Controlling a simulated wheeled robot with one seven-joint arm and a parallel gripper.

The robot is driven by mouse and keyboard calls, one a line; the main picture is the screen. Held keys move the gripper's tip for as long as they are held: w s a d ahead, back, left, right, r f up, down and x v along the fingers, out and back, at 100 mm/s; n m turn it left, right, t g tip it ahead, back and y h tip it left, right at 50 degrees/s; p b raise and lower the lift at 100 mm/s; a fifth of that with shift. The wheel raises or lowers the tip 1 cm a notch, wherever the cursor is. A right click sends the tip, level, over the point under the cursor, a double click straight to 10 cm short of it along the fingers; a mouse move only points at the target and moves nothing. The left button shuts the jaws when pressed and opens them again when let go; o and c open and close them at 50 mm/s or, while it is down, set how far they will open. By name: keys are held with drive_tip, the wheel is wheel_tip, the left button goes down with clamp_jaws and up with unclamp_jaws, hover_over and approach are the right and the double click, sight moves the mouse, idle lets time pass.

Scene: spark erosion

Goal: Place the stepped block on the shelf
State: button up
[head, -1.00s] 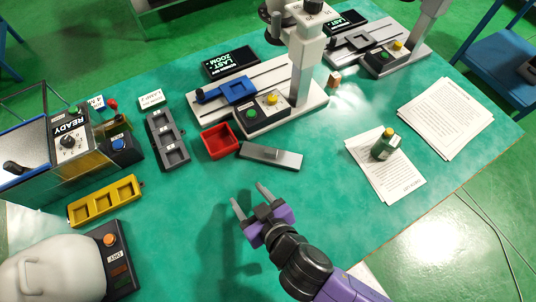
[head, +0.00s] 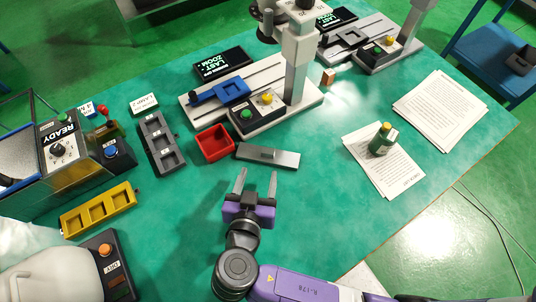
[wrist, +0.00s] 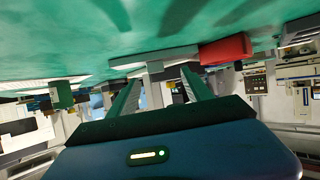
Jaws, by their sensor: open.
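A long flat grey piece (head: 284,159) with a small raised part at its middle lies on the green table. It looks stepped; it also shows in the upside-down wrist view (wrist: 140,60). A small tan block (head: 328,77) stands beside the microscope-like stand; I cannot tell its exact shape. My gripper (head: 257,178) is open and empty, its fingers pointing at the grey piece from the near side, a short gap away. In the wrist view the grey piece's raised part (wrist: 156,68) shows between the fingers (wrist: 158,88). A blue shelf-like stand (head: 470,52) is at the far right.
A red tray (head: 228,155) sits just left of the grey piece. A dark tray (head: 170,160), a yellow tray (head: 70,226) and a control box (head: 60,150) are further left. A green bottle (head: 384,135) stands on papers at right.

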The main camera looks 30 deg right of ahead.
sight(268, 151)
drive_tip(key=shift+s+d+r+m+h, duration=0.1)
drive_tip(key=shift+d+r+m+h, duration=0.3)
drive_tip(key=shift+m+h, duration=0.15)
drive_tip(key=shift+p+x, duration=1)
drive_tip(key=shift+x, duration=2.75)
drive_tip(key=shift+a+f, duration=0.1)
clamp_jaws()
